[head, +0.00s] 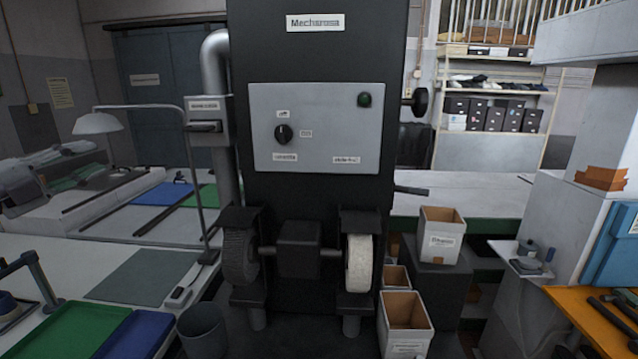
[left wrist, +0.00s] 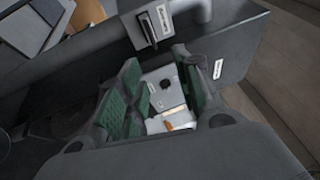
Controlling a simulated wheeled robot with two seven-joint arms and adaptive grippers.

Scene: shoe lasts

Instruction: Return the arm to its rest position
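My left gripper (left wrist: 157,62) shows in the left wrist view, with two dark grey fingers that have green pads. The fingers stand apart, and I see no object held between them. A pale surface with a small dark round part (left wrist: 165,85) shows through the gap. I cannot make out either gripper in the head view. My right gripper is not in view.
A black grinding machine (head: 318,50) with a dark wheel and a white wheel (head: 359,263) fills the middle. Boxes (head: 405,312) stand at its right. The left bench holds a green tray (head: 70,330) and a lamp (head: 97,123). An orange-topped bench (head: 580,308) is at right.

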